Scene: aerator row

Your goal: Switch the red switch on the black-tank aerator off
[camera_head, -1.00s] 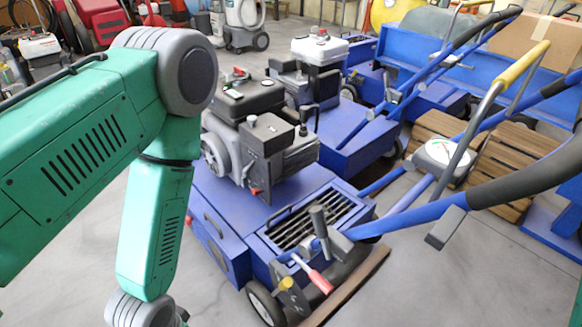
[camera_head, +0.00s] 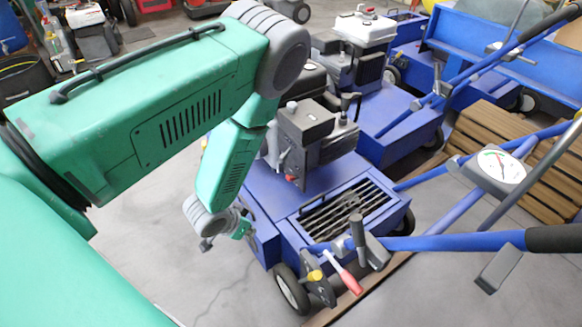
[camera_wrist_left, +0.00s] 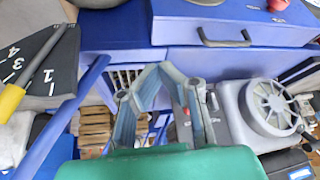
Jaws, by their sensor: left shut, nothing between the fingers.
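The black-tank aerator (camera_head: 262,192) is the nearest blue machine in the head view. Its grey engine carries a red switch (camera_head: 291,179) low on the near side. The black tank (camera_head: 310,78) is partly hidden behind my left arm. My left gripper (camera_head: 245,222) is small there, beside the machine's left side and lower than the switch. In the left wrist view its fingers (camera_wrist_left: 165,68) are shut with nothing between them. The engine's round fan cover (camera_wrist_left: 270,108) is right of the fingers. My right gripper is not in view.
A white-tank aerator (camera_head: 365,28) stands behind. Blue handle bars with a white gauge (camera_head: 502,167) cross the right side. A red-gripped lever (camera_head: 348,278) sticks out at the front. Wooden crates (camera_head: 500,150) stand at right. The floor at lower left is clear.

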